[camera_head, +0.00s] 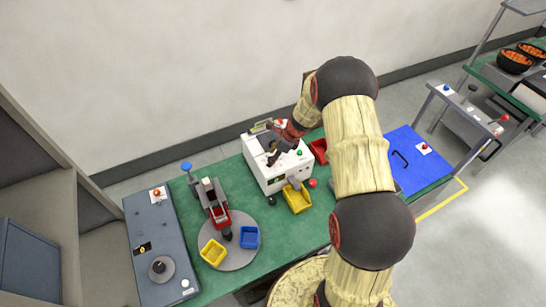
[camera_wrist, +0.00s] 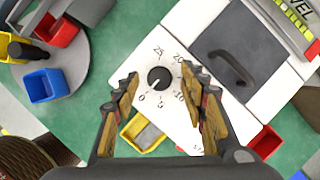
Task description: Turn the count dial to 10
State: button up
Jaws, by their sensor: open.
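The count dial is a black round knob (camera_wrist: 159,79) on the white panel (camera_wrist: 190,30) of a machine, seen in the wrist view. Printed numbers ring it: 25 above, 0 and 5 below, 10 at lower right; others are partly hidden by the right finger. A small white mark on the knob seems to point lower left, near 0. My gripper (camera_wrist: 160,77) is open, with one finger on each side of the knob and gaps between. In the head view my gripper (camera_head: 284,143) is over the white machine (camera_head: 270,179); the dial cannot be made out there.
A grey lid with a dark handle (camera_wrist: 230,67) is beside the dial. A yellow bin (camera_head: 297,200) and a red bin (camera_head: 319,150) stand by the machine on the green bench (camera_head: 270,237). A round turntable with yellow (camera_head: 212,252) and blue bins (camera_head: 249,237) is left.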

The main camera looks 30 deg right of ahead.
jog(key=shift+f, duration=0.15)
jog(key=shift+c, duration=0.9)
grip_shut()
